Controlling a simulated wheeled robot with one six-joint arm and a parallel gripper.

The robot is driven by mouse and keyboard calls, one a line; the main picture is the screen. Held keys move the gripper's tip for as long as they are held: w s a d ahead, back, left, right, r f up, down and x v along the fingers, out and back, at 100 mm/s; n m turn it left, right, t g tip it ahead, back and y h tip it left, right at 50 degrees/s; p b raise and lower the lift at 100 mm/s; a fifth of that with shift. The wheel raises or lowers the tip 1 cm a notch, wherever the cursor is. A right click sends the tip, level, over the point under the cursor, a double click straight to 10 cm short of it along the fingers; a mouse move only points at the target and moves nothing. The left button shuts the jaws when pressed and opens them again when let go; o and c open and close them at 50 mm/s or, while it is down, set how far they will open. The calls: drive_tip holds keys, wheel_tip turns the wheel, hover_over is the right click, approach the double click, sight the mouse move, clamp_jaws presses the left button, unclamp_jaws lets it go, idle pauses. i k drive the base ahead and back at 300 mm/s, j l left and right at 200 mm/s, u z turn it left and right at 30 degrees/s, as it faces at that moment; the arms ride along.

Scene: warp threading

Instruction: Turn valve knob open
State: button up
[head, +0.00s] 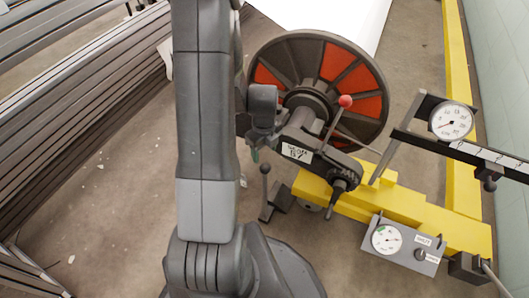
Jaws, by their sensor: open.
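A small dark valve knob (420,255) sits on a grey panel (407,262), beside a round white gauge (386,238) with a green mark. The panel is fixed at the yellow beam at lower right, with small white labels near the knob. My gripper (256,142) is partly hidden behind my arm and wrist, near the picture's middle. It is open and well to the upper left of the knob, apart from it. Its fingertips are too small to make out clearly, and I see nothing held.
A large black and orange wheel (345,65) stands behind my wrist. A second dial (451,121) sits on a dark bar above the panel.

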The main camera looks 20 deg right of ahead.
sight(419, 253)
drive_tip(key=z, duration=2.1)
